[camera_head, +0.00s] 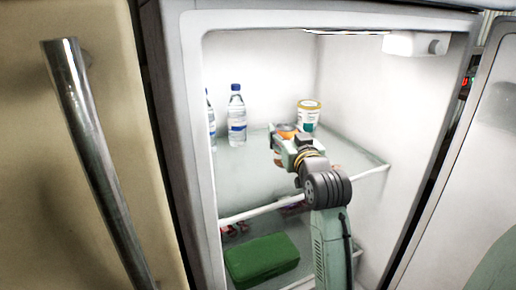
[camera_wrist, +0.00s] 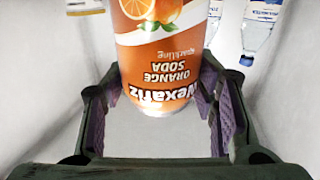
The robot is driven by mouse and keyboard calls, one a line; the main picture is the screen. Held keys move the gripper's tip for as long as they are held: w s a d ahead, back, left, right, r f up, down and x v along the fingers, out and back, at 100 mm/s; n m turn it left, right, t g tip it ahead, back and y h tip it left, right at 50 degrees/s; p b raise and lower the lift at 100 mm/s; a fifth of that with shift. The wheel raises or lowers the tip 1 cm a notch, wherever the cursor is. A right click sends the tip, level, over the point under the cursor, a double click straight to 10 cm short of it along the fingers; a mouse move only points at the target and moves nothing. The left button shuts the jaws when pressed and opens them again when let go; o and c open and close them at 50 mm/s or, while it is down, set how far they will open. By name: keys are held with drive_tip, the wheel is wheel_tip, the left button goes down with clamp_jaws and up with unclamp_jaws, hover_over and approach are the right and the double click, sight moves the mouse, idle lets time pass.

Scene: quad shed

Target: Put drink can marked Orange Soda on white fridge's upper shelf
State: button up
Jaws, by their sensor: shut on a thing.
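The Orange Soda can (camera_wrist: 163,55) is orange and white and stands between my gripper's fingers in the wrist view, its label upside down there. In the head view the can (camera_head: 279,158) is mostly hidden by my gripper (camera_head: 285,142). My gripper is shut on the can, inside the white fridge (camera_head: 186,110), over the upper shelf (camera_head: 240,180). Whether the can's base touches the shelf I cannot tell. The fridge door (camera_head: 470,170) stands open at the right.
Two water bottles (camera_head: 237,118) stand at the left of the upper shelf. A white and yellow tin (camera_head: 308,115) stands behind my gripper. A green box (camera_head: 262,259) lies lower down. A cream door with a metal handle (camera_head: 95,160) is at the left.

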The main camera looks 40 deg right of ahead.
drive_tip(key=shift+w+a+f, duration=0.7)
drive_tip(key=shift+w+a, duration=0.3)
drive_tip(key=shift+w+a+f, duration=0.7)
drive_tip(key=shift+w+a, duration=0.3)
drive_tip(key=shift+w+a+f, duration=0.7)
drive_tip(key=shift+w+a, duration=0.3)
drive_tip(key=shift+f, duration=0.1)
drive_tip(key=o, duration=1.5)
